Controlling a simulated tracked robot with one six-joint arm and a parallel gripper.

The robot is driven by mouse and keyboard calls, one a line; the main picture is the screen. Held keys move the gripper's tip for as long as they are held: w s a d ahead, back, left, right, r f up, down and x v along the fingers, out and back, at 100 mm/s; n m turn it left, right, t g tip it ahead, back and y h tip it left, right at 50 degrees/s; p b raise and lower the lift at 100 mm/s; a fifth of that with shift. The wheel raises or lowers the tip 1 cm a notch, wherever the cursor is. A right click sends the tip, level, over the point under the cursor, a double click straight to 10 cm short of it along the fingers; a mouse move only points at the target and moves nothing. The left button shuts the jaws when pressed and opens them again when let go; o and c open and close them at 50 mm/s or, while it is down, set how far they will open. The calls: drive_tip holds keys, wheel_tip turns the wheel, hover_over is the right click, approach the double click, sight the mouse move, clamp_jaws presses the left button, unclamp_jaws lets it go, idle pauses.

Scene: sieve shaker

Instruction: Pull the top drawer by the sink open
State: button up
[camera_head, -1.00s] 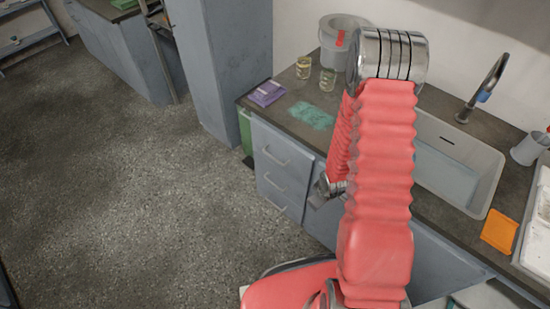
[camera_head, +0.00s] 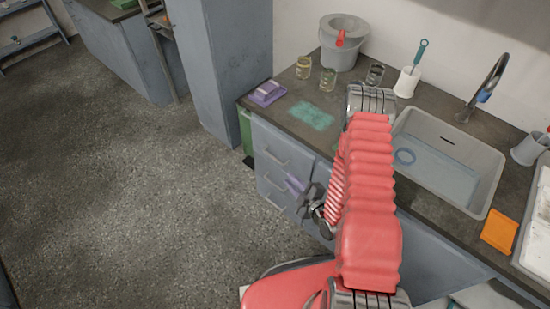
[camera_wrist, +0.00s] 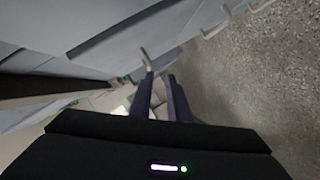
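The top drawer (camera_head: 262,138) is the uppermost of three grey-blue drawers left of the sink (camera_head: 440,165). It looks shut, and its pale bar handle (camera_head: 276,156) is visible. My gripper (camera_head: 292,183) is in front of the drawer fronts, to the right of and below that handle in the head view. In the wrist view my gripper (camera_wrist: 161,75) has its two dark purple fingers apart with an empty gap. The top drawer's handle (camera_wrist: 146,59) shows just beyond the left fingertip. I cannot tell whether they touch.
The lower drawers' handles (camera_wrist: 215,27) show farther right in the wrist view. The counter holds a purple box (camera_head: 267,92), a bucket (camera_head: 343,45), jars (camera_head: 328,78) and an orange cloth (camera_head: 499,232). The floor (camera_head: 130,200) left of the drawers is clear.

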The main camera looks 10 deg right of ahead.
sight(274, 158)
drive_tip(key=shift+w+r+t, duration=0.15)
drive_tip(key=shift+r+t, duration=0.35)
drive_tip(key=shift+r, duration=0.3)
drive_tip(key=shift+w+a, duration=0.1)
drive_tip(key=x, duration=1.3)
drive_tip(key=shift+w+a+f, duration=0.15)
drive_tip(key=shift+w+a, duration=0.1)
drive_tip(key=shift+w, duration=0.05)
clamp_jaws()
drive_tip(key=shift+s, duration=0.1)
idle(0.6)
